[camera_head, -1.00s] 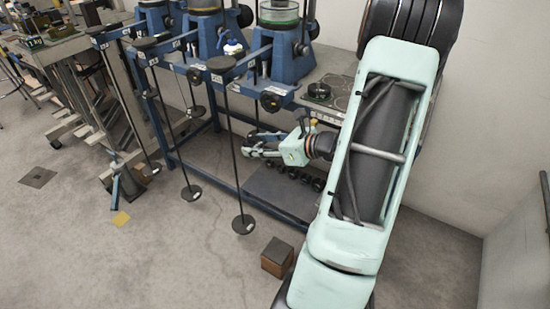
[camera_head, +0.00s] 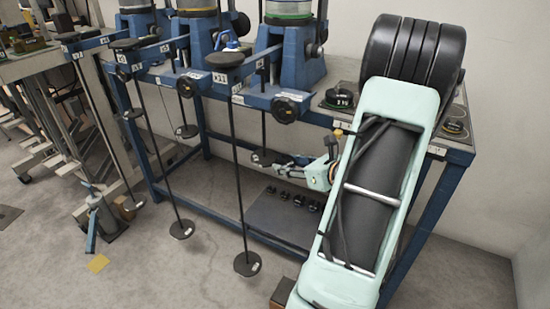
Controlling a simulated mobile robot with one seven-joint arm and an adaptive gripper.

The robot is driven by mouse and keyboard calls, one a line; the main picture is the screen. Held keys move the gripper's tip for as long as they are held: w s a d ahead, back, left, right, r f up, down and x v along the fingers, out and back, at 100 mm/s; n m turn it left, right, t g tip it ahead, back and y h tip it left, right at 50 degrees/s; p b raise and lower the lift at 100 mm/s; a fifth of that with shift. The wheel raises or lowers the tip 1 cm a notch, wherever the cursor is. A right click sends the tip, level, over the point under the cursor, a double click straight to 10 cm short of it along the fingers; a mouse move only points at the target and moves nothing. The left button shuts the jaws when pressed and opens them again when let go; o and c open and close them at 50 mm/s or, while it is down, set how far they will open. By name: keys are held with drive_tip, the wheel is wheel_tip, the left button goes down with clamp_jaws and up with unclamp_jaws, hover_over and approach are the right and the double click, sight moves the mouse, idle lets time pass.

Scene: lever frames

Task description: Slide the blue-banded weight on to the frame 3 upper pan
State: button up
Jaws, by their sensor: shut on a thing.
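Blue lever frames stand in a row on the bench. Their upper pans are black discs: a near one (camera_head: 225,59), a middle one (camera_head: 127,43) and a far one (camera_head: 68,36). The labels are too small for me to tell which is frame 3. My gripper (camera_head: 287,171) is low, below the bench top and right of the nearest hanging rod, well below the near upper pan. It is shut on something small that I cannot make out. I cannot pick out a blue band on any weight.
A dark weight (camera_head: 338,98) and another (camera_head: 455,127) sit on the bench top (camera_head: 465,150). Several small black weights (camera_head: 299,200) stand on the low shelf (camera_head: 262,215). Rods hang from the frames with discs near the floor, the nearest disc (camera_head: 247,263) in front. Open floor lies front left.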

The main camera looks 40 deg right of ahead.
sight(268, 159)
drive_tip(key=shift+w+a, duration=0.1)
drive_tip(key=shift+w, duration=2.45)
drive_tip(key=shift+w, duration=0.4)
drive_tip(key=shift+w+a+b, duration=0.1)
drive_tip(key=shift+w+b, duration=0.3)
drive_tip(key=shift+w, duration=0.65)
drive_tip(key=shift+w, duration=0.8)
drive_tip(key=shift+f+b, duration=0.4)
drive_tip(key=shift+b, duration=0.2)
drive_tip(key=o, duration=1.3)
drive_tip(key=shift+o, duration=1.3)
